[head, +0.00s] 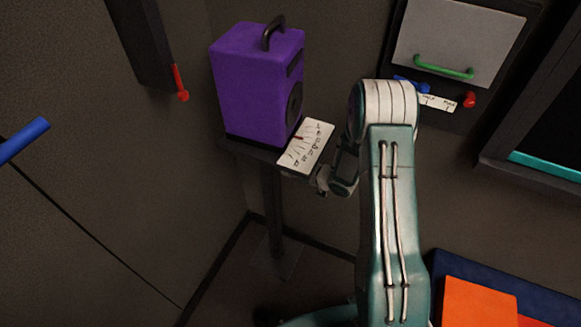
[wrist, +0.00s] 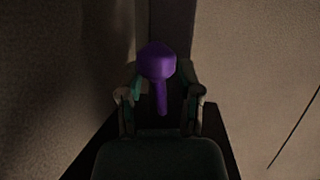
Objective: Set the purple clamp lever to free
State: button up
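The purple clamp lever (wrist: 157,62) shows in the wrist view, with a faceted knob at the top and a thin stem running down from it. My gripper (wrist: 161,94) has its two fingers apart, one on each side of the stem, with dark gaps between. I cannot tell how far the lever is from the fingertips in depth. In the head view my gripper (head: 325,182) is beside the stand, small and partly hidden by my arm. I cannot make out the lever there, nor read its setting.
A purple box with a black handle (head: 252,80) stands on a dark pedestal (head: 275,215), with a white scale card (head: 306,147) beside it. A red-tipped lever (head: 181,85) is on the left wall panel. A grey panel with a green handle (head: 445,65) is at upper right. An orange block (head: 478,303) is at lower right.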

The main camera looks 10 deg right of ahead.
jog(key=shift+s+d+r, duration=0.1)
jog(key=v, duration=1.1)
jog(key=shift+s+d, duration=0.2)
jog(key=shift+s, duration=0.05)
